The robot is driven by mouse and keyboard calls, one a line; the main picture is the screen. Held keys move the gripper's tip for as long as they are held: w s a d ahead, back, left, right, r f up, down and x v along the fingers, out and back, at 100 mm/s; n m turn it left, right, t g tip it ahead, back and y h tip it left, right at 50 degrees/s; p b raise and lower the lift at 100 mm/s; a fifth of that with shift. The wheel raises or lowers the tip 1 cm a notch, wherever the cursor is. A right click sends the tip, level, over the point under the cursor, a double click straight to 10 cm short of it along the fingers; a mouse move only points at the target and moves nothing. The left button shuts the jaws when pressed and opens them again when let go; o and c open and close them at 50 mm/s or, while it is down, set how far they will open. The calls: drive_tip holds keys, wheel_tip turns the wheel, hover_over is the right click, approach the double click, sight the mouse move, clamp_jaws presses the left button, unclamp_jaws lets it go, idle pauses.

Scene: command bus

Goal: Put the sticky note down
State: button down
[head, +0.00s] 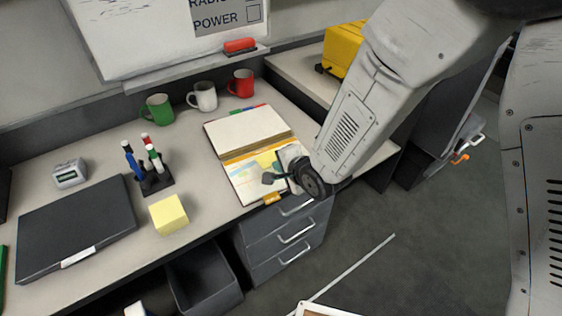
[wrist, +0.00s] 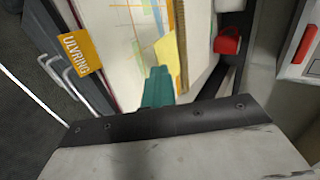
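A yellow sticky note (wrist: 167,50) shows in the wrist view, directly beyond the teal tips of my gripper (wrist: 157,80) and partly hidden by them. In the head view, a yellow patch (head: 266,160) shows on or just above the open binder's lower page, next to my gripper (head: 268,178). The tips look close together, but I cannot make out a gap or a firm hold on the note. The open binder (head: 246,132) lies on the desk, with a printed map page (wrist: 125,35). An orange tab (wrist: 80,52) reading "ULVRING" sticks out at its edge.
A yellow note block (head: 168,214), a pen holder (head: 152,180) and a dark closed folder or laptop (head: 75,225) lie left on the desk (head: 205,185). Green, white and red mugs (head: 241,84) stand behind. Drawers (head: 285,235) are below the binder.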

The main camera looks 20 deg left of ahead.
sight(271, 158)
drive_tip(key=shift+w+a, duration=0.15)
drive_tip(key=shift+w, duration=0.3)
drive_tip(key=f, duration=0.1)
drive_tip(key=w+f, duration=0.1)
drive_tip(key=f, duration=0.1)
drive_tip(key=shift+f, duration=0.1)
drive_tip(key=shift+a+f, duration=0.2)
drive_tip(key=shift+f, duration=0.1)
drive_tip(key=c, duration=1.8)
unclamp_jaws()
drive_tip(key=shift+o, duration=0.2)
drive_tip(key=shift+r, duration=0.1)
